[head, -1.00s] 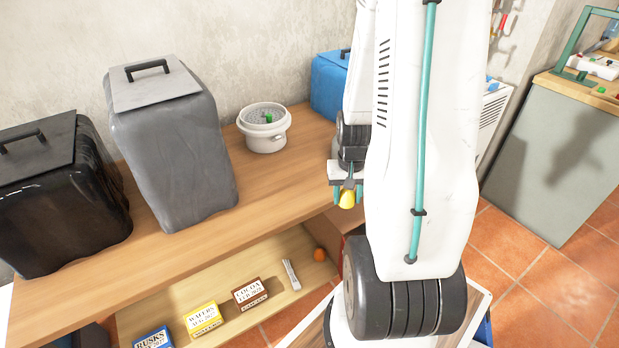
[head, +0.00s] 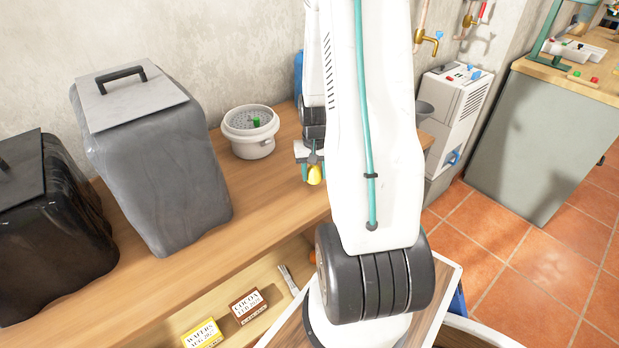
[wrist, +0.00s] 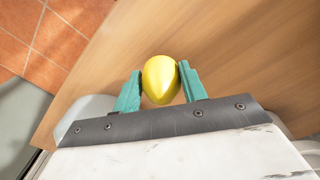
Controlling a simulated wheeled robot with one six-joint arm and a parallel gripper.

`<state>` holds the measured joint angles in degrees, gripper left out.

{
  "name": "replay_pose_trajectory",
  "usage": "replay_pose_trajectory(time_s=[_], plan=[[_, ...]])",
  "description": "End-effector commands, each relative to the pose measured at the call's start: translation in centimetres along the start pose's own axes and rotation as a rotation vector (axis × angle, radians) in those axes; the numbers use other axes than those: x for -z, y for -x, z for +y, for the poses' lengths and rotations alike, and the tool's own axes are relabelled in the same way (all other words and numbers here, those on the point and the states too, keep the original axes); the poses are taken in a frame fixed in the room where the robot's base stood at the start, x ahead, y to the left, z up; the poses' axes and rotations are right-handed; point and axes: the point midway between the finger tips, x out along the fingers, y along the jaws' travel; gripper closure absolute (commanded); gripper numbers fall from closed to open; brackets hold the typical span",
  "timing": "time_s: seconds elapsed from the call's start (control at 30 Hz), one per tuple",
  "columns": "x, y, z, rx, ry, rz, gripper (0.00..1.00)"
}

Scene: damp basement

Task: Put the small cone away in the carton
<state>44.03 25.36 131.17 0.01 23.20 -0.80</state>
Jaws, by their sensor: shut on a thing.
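The small cone (head: 315,176) is yellow, with a rounded wide end and a tapering point. In the head view it hangs from my gripper (head: 309,163), beside my white arm. In the wrist view the cone (wrist: 160,78) sits between the two teal fingers, which are shut on it from both sides. Below it is the bare wooden top (wrist: 235,60), near its edge. I cannot make out a carton in either view; my arm hides part of the scene.
A grey lidded bin (head: 160,165), a black bin (head: 50,215) and a white pot (head: 250,132) stand on the wooden top. Below is an open drawer holding a cocoa box (head: 248,306) and a wafers box (head: 201,334). Tiled floor (head: 520,240) lies clear at right.

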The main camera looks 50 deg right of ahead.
Motion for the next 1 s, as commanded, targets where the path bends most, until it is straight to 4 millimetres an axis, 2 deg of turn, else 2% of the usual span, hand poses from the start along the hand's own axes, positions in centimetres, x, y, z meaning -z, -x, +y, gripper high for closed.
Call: replay_pose_trajectory(time_s=[0.03, 0.17, 0.53, 0.57, 0.6, 0.63, 0.87, 1.0], plan=[[-0.3, -1.2, 0.1, 0.0, -0.003, -0.01, 0.8], [-0.2, -2.8, 0.4, 0.0, -0.007, -0.008, 0.8], [-0.2, -3.2, 0.3, 0.0, -0.005, -0.005, 0.8], [-0.2, -3.1, 0.3, 0.0, -0.005, -0.004, 0.5], [-0.2, -3.1, 0.3, 0.0, -0.004, -0.004, 0.38], [-0.2, -3.1, 0.3, 0.0, -0.004, -0.004, 0.36], [-0.2, -3.1, 0.3, 0.0, -0.005, -0.004, 0.36], [-0.1, -2.5, 0.3, 0.0, -0.005, -0.003, 0.36]])
